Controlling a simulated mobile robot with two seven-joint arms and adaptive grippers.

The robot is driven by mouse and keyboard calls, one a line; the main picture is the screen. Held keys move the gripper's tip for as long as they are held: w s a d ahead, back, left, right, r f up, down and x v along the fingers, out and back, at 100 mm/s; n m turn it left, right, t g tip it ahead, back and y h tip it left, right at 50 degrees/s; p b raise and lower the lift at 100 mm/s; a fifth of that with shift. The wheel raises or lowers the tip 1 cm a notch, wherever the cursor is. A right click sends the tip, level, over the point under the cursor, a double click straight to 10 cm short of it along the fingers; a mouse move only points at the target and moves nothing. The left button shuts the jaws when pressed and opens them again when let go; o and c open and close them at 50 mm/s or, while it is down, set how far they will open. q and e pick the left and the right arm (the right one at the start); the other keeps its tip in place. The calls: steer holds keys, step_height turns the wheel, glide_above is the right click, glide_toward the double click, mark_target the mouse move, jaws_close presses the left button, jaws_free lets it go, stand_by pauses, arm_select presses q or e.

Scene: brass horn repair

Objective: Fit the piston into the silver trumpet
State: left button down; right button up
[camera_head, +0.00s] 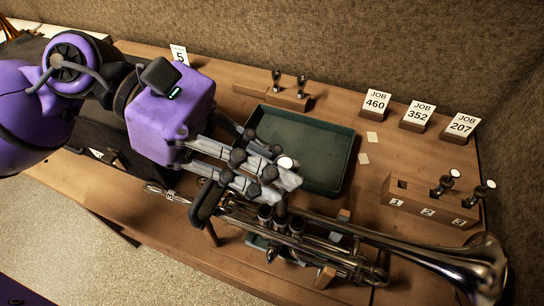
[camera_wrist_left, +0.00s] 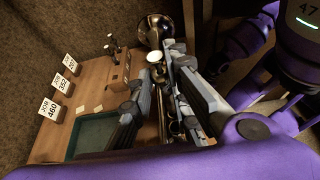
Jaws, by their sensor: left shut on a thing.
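The silver trumpet (camera_head: 400,244) lies along the front of the bench, its bell (camera_head: 485,266) at the right. Its bell also shows at the top of the left wrist view (camera_wrist_left: 154,30). My left gripper (camera_head: 284,178) is over the valve section, shut on a piston whose white round cap (camera_head: 285,162) sticks up above the fingers. The cap also shows in the left wrist view (camera_wrist_left: 155,57). The fingers hide most of the piston. I cannot tell whether its lower end is inside a valve casing (camera_head: 297,224) or just above it. My right gripper is not in view.
A numbered wooden rack (camera_head: 418,205) at the right holds two pistons; slot 1 looks empty. A green tray (camera_head: 345,165) lies behind the trumpet. A wooden block (camera_head: 262,92) with two dark pieces and job cards 460 (camera_head: 376,103), 352 (camera_head: 418,114), 207 (camera_head: 462,124) stand along the back.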

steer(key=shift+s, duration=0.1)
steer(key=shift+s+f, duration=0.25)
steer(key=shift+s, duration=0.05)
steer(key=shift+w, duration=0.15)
arm_select(q)
steer(key=shift+f+b, duration=0.65)
steer(key=shift+f, duration=0.1)
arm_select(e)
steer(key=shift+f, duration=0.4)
arm_select(q)
steer(key=shift+f, duration=0.1)
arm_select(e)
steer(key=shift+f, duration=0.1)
arm_select(q)
steer(key=shift+f+b, duration=0.5)
steer(key=shift+f, duration=0.15)
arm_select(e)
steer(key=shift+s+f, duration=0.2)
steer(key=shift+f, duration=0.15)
arm_select(q)
steer(key=shift+f+b, duration=1.25)
steer(key=shift+f, duration=0.5)
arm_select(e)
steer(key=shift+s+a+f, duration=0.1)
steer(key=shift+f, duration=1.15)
